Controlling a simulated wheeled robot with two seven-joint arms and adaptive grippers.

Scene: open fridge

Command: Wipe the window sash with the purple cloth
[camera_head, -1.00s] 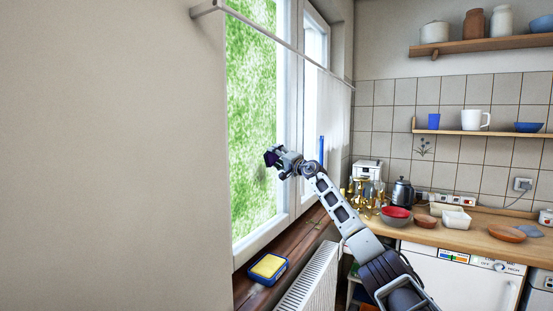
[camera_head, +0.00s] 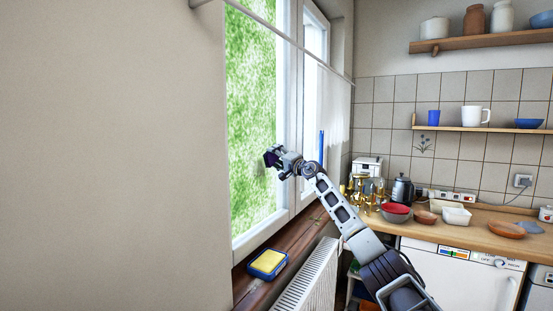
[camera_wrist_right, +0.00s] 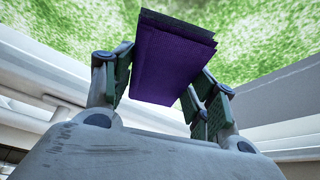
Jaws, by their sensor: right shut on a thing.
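My right gripper (camera_head: 274,158) is raised in front of the window. It is shut on the purple cloth (camera_head: 270,160), a small dark patch at its tip in the head view. In the right wrist view the folded purple cloth (camera_wrist_right: 172,65) sticks out between the fingers (camera_wrist_right: 160,88) towards the green pane. The white window sash (camera_head: 281,125) stands behind the gripper, with the green glass (camera_head: 250,110) to its left. Whether the cloth touches the sash or glass, I cannot tell. My left gripper is not in view.
A blue and yellow sponge box (camera_head: 268,263) sits on the brown windowsill (camera_head: 300,240). A white radiator (camera_head: 312,278) stands below it. A rod (camera_head: 300,48) with a white curtain (camera_head: 334,110) crosses the window. The counter (camera_head: 480,232) at right holds bowls and a kettle (camera_head: 402,190).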

